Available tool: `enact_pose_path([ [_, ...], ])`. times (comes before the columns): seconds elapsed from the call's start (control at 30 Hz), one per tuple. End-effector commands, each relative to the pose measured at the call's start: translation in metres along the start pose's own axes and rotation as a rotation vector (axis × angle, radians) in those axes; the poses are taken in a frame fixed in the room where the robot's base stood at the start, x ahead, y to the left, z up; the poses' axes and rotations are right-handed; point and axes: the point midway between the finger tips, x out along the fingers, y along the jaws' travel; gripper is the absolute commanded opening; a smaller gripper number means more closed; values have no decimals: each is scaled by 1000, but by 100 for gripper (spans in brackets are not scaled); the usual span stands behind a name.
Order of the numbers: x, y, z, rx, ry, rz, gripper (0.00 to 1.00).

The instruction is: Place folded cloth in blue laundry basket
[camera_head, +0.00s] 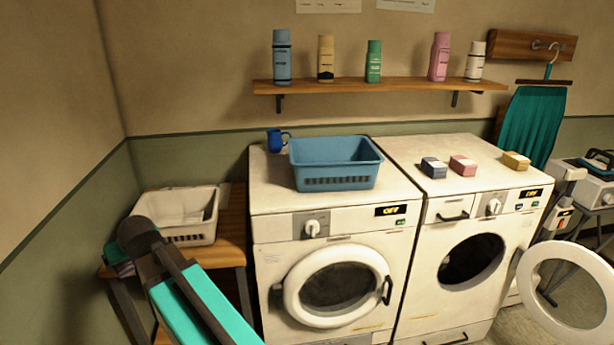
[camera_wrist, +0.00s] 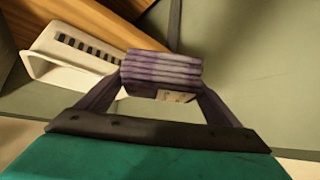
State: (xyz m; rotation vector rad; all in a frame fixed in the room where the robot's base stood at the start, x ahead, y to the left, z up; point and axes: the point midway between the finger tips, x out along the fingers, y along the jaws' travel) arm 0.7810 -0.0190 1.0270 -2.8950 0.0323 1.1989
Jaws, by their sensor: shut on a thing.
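My gripper (camera_wrist: 160,85) is shut on a folded purple cloth (camera_wrist: 160,68), held between its two fingers in the wrist view. In the head view my gripper (camera_head: 130,240) is at the lower left, over the wooden bench and beside the white basket. Dark folded fabric (camera_head: 118,262) with purple and teal edges shows behind it; I cannot tell whether this is the held cloth. The blue laundry basket (camera_head: 336,182) stands upright on top of the left washing machine, well to the right of my gripper. Its visible inside looks empty.
A white basket (camera_head: 182,236) stands on the wooden bench (camera_head: 228,250). A blue mug (camera_head: 276,141) is just behind the blue basket. Several small boxes lie on the right machine (camera_head: 408,148). A shelf (camera_head: 378,86) with bottles hangs above. The right machine's round door (camera_head: 562,252) is open.

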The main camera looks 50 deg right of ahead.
Motion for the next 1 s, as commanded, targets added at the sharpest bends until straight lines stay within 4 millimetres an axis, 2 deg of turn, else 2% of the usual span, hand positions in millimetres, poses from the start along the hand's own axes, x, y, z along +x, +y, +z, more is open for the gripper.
enact_pose_path([
  [0.57, -2, -13, -2, -12, 1, -12, 58],
  [0.77, -12, -7, -14, -8, 0, -8, 58],
  [1.0, -35, 11, -42, 6, -1, 5, 58],
])
